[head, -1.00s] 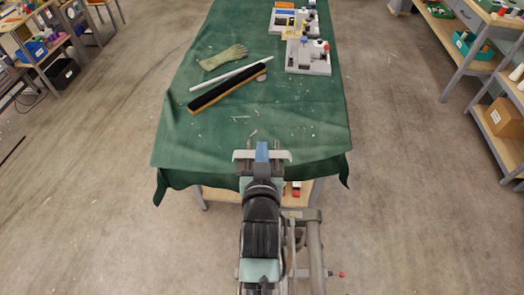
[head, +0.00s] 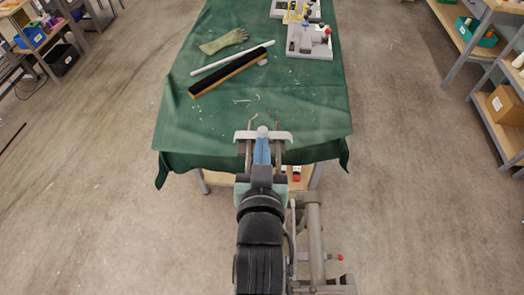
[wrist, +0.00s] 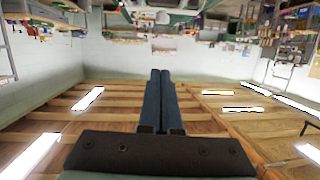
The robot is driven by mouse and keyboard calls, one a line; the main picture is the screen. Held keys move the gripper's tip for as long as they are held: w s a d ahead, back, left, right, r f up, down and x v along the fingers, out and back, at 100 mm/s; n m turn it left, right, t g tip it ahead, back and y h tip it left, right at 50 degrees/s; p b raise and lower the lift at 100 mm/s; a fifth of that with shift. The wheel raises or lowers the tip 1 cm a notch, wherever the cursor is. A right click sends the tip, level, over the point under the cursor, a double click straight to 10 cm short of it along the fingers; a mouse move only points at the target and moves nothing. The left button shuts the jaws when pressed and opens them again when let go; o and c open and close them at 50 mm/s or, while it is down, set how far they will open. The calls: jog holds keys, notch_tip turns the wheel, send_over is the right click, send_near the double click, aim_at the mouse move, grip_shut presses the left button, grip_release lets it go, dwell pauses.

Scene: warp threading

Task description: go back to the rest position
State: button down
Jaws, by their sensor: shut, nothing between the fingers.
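My gripper (head: 262,140) is in front of the near edge of the green-covered table (head: 190,130), at the middle of the head view. Its two blue fingers are pressed together with nothing between them. The wrist view also shows the shut fingers (wrist: 160,75), pointing into open room, with the wooden ceiling in the lower part of that picture and furniture at the top. The gripper touches nothing that I can see.
On the table lie a glove (head: 224,41), a white rod (head: 215,63), a black brush with a wooden edge (head: 231,70) and small hooks (head: 246,99). A grey device (head: 309,42) stands at the back right. Shelves (head: 505,120) stand at right; open floor (head: 420,210) lies between.

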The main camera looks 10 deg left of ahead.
notch_tip(320, 180, up, 22)
jog(key=w+d+t+b, duration=0.2)
jog(key=w+t, duration=0.1)
jog(key=t, duration=0.3)
jog(key=s+d+r+t, duration=0.1)
jog(key=s+r+t, duration=0.2)
jog(key=r, duration=0.7)
jog(key=s+r+t+h+b, duration=0.1)
jog(key=s+r+t, duration=0.2)
jog(key=s+r, duration=0.4)
notch_tip(320, 180, up, 4)
jog(key=shift+s+d+r+m, duration=0.25)
jog(key=shift+s+d+m, duration=0.05)
jog(key=shift+d+m, duration=0.1)
